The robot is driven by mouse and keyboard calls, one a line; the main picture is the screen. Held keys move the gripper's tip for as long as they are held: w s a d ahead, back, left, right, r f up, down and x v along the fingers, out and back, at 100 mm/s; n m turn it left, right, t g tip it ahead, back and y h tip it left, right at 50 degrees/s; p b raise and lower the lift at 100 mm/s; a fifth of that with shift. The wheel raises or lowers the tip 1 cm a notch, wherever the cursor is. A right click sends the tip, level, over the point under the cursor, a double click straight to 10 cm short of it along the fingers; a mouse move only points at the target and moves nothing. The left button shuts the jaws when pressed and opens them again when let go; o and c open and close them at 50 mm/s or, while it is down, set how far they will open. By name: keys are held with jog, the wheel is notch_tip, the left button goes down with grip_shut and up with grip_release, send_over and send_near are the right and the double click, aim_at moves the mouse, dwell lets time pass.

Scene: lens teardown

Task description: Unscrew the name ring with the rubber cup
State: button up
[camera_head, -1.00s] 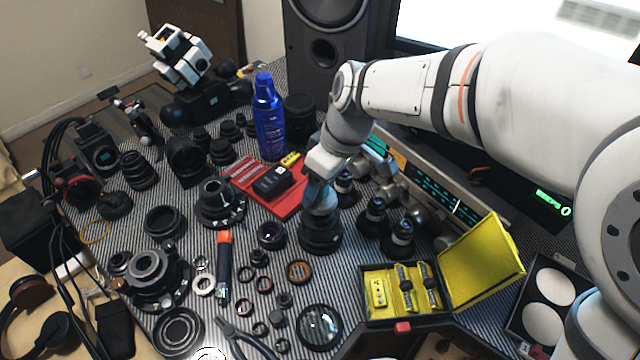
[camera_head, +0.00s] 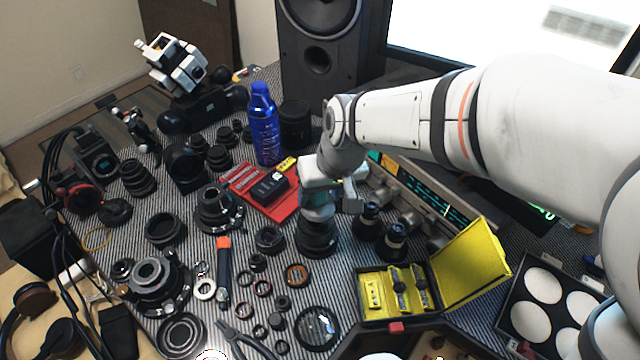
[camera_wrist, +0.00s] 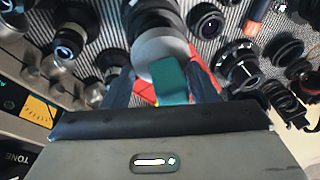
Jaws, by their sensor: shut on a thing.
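My gripper (camera_head: 318,208) points down over a black lens (camera_head: 316,238) standing upright near the middle of the bench. It is shut on the rubber cup, whose teal grip (camera_wrist: 170,80) shows between the fingers in the wrist view. The cup's pale grey round body (camera_wrist: 158,46) sits over the top of the lens, which also shows in the wrist view (camera_wrist: 150,17). The cup appears to touch the lens front. The name ring is hidden under the cup, and I cannot tell whether it has turned.
A red tray (camera_head: 283,207) with a black item lies behind left, near a blue spray can (camera_head: 263,125). Dark eyepieces (camera_head: 368,220) stand close on the right. An open yellow-lined case (camera_head: 375,290) is in front right. Small rings and lens parts lie in front left.

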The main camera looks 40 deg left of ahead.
jog(key=m+p, duration=0.1)
jog(key=m, duration=0.1)
jog(key=m+t+p, duration=0.1)
jog(key=m, duration=0.1)
jog(key=shift+d+r+m, duration=0.15)
jog(key=shift+r+m, duration=0.25)
jog(key=m, duration=0.1)
jog(key=m+t+p, duration=0.1)
jog(key=m, duration=0.1)
jog(key=m+h+p, duration=0.1)
jog(key=m, duration=0.1)
jog(key=shift+s+r+t, duration=0.2)
jog(key=shift+r+t, duration=0.1)
jog(key=shift+r, duration=0.1)
jog(key=shift+f+b, duration=1.1)
jog(key=shift+f, duration=0.75)
jog(key=shift+r, duration=0.15)
jog(key=shift+f+b, duration=0.6)
jog(key=shift+b, duration=0.4)
